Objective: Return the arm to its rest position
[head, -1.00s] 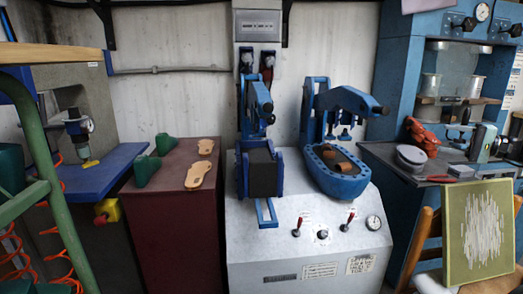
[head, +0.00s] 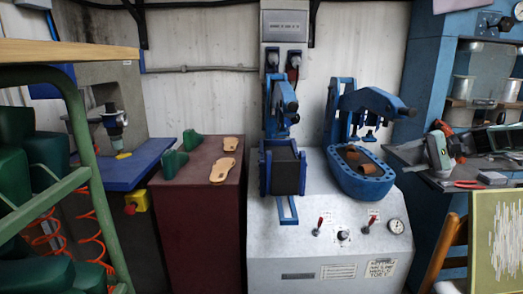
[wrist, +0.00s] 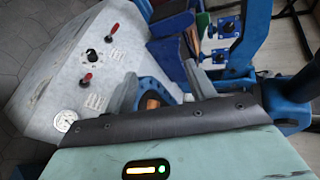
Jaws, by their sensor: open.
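My gripper (wrist: 160,88) is open in the wrist view, its two grey fingers spread apart past the dark edge of its pale green body. Nothing is seen held between them. Beyond the fingers lies the blue press (wrist: 240,50) on the grey console (wrist: 65,75), with a bit of brown showing between the fingers. In the head view my gripper (head: 428,152) is at the right, in front of the workbench and right of the blue oval cradle (head: 362,185). Its fingertips are small and hard to make out there.
The grey console (head: 290,245) carries two presses, levers and a gauge. A dark red cabinet (head: 200,215) holds soles (head: 224,172) and green lasts (head: 174,162). A green-framed rack (head: 85,150) stands left. A chair with a framed panel (head: 497,240) stands front right, below the bench.

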